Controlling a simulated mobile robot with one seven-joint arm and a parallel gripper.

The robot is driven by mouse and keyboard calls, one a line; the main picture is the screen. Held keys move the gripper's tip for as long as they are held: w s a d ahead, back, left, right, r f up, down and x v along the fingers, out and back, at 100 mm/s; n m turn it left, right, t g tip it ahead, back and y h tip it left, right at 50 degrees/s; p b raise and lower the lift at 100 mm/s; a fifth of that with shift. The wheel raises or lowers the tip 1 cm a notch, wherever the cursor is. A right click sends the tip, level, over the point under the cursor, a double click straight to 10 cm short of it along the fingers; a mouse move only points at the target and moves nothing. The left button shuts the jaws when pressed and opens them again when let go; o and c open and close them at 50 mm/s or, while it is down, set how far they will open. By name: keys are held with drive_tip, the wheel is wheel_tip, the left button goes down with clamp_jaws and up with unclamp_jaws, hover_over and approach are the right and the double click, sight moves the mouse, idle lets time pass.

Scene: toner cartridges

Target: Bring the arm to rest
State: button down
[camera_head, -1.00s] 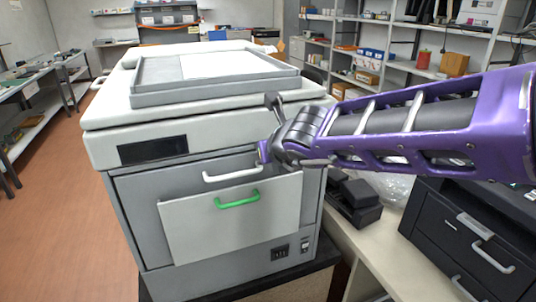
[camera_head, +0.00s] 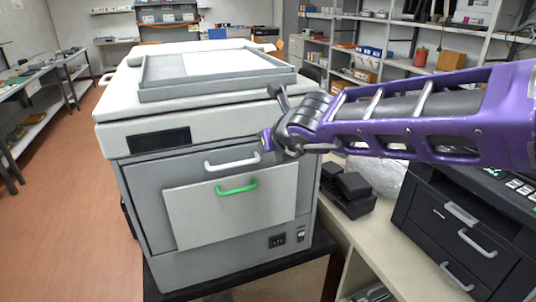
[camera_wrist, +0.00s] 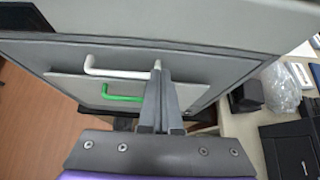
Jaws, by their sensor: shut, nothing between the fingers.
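My purple arm reaches in from the right in the head view. My gripper (camera_wrist: 158,72) shows in the wrist view with its two fingers together and nothing between them. In the head view the gripper end is in front of the upper right of the grey printer (camera_head: 150,214). In the wrist view the fingertips overlap the right end of the white handle (camera_wrist: 115,73); I cannot tell whether they touch it. The white handle also shows in the head view (camera_head: 232,163). Below it is a light panel (camera_head: 230,215) with a green handle (camera_head: 237,188).
A black printer (camera_head: 450,225) and small black blocks (camera_head: 348,188) stand on the bench at right, beside a clear plastic bag (camera_head: 383,172). Shelves (camera_head: 400,45) line the back right. Open floor (camera_head: 60,215) lies at left.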

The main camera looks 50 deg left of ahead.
drive_tip(key=a+r, duration=0.1)
drive_tip(key=r, duration=0.4)
drive_tip(key=w+a+r, duration=0.1)
drive_tip(key=r, duration=0.1)
drive_tip(key=shift+a+r, duration=0.2)
drive_tip(key=shift+a, duration=0.15)
